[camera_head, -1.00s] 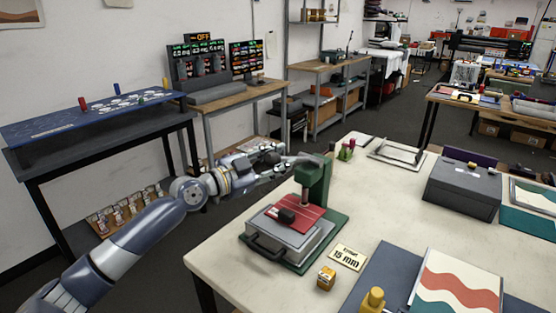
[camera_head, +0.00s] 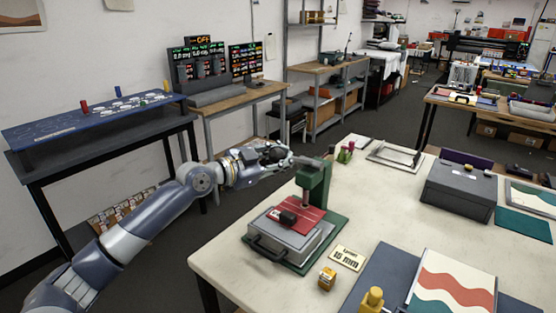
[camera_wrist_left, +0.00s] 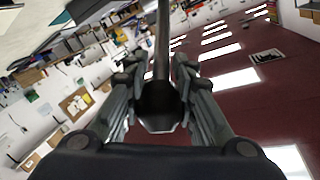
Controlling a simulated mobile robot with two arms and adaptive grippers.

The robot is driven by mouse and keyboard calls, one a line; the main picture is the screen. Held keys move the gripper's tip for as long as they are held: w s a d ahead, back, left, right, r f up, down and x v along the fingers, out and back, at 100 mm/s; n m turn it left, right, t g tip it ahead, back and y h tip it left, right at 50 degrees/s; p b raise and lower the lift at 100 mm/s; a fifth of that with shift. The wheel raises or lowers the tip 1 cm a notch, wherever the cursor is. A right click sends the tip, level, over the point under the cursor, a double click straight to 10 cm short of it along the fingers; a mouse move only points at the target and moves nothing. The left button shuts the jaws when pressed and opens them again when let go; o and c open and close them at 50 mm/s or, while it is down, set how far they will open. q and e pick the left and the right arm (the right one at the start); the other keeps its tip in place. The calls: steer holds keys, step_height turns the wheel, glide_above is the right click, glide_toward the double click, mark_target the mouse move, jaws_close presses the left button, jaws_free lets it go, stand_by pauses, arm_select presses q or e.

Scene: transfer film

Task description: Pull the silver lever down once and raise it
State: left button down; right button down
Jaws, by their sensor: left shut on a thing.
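The silver lever (camera_head: 309,161) sticks out to the left from the top of a green press (camera_head: 318,188) on the white table. My left gripper (camera_head: 282,155) is shut on the lever's outer end, at about the height of the press top. In the left wrist view the lever's dark knob (camera_wrist_left: 158,104) sits between the two fingers, with its rod (camera_wrist_left: 162,45) running away from me. Under the press head lies a red plate (camera_head: 300,217) with a dark handle on a grey base. My right gripper does not show.
A grey case (camera_head: 458,190) is at the right. A blue panel stand (camera_head: 70,122) is at the left, beside my left arm.

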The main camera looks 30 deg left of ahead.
arm_select(q)
steer(key=shift+w+r+p, duration=0.2)
steer(key=shift+r+p, duration=0.05)
steer(key=shift+r, duration=0.3)
steer(key=shift+w+r+p, duration=0.2)
steer(key=shift+r, duration=0.3)
steer(key=w+r, duration=0.3)
steer(key=shift+r, duration=0.3)
steer(key=w+r, duration=0.3)
steer(key=w, duration=0.4)
steer(key=shift+w+d+r, duration=0.25)
steer(key=shift+w+d, duration=0.05)
steer(key=shift+d, duration=0.1)
steer(key=shift+w, duration=0.1)
stand_by(0.3)
steer(key=c, duration=1.3)
jaws_free()
steer(key=shift+f, duration=0.1)
steer(key=shift+c, duration=0.2)
steer(key=shift+o, duration=0.7)
steer(key=shift+w+a+f, duration=0.1)
steer(key=shift+a+f, duration=0.1)
steer(key=shift+f, duration=0.05)
